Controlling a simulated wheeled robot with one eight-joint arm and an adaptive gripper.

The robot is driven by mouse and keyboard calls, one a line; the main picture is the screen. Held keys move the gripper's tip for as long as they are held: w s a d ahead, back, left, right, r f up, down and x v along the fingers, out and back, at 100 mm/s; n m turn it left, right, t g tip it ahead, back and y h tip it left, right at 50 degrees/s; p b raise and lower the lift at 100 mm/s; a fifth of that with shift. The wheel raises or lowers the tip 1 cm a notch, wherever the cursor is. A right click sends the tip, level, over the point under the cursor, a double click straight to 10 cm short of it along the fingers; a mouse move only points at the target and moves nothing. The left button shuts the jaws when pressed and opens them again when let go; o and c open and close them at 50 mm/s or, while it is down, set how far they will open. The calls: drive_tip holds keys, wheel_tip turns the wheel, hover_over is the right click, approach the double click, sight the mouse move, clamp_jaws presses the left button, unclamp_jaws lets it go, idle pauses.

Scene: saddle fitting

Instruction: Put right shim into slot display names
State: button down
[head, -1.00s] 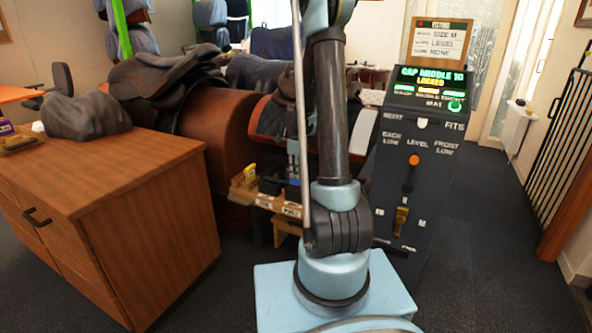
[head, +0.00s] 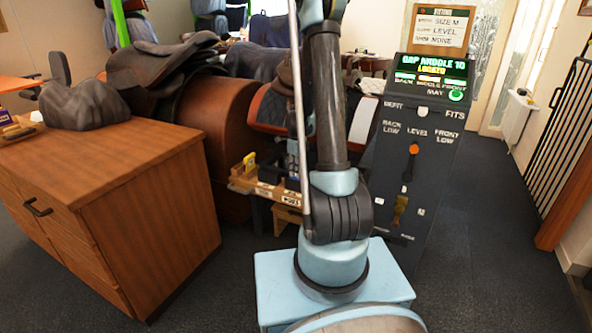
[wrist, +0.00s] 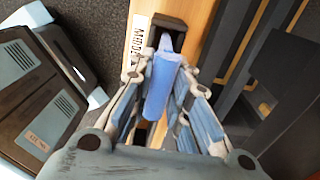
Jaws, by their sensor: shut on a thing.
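My gripper (wrist: 165,80) is shut on a blue shim (wrist: 160,88), which stands lengthwise between the fingers in the wrist view. The shim's far end is beside a dark slot (wrist: 170,24) in a wooden rack (wrist: 196,30); I cannot tell whether it is inside the slot or above it. A white label (wrist: 138,45) by the slot appears to read MIDDLE. In the head view the display (head: 430,67) reads GAP MIDDLE 10, LOCKED. My arm hides the gripper there.
A dark panel (head: 410,205) with levers stands right of my arm. A wooden cabinet (head: 110,180) is at left. A saddle (head: 160,65) rests on a brown stand (head: 235,115). A small wooden tray (head: 262,190) sits near my arm. Open floor lies at right.

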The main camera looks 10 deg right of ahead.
drive_tip(key=c, duration=1.4)
unclamp_jaws()
drive_tip(key=shift+c, duration=0.2)
drive_tip(key=shift+r, duration=0.1)
wheel_tip(320, 180, up, 12)
drive_tip(key=shift+f, duration=0.2)
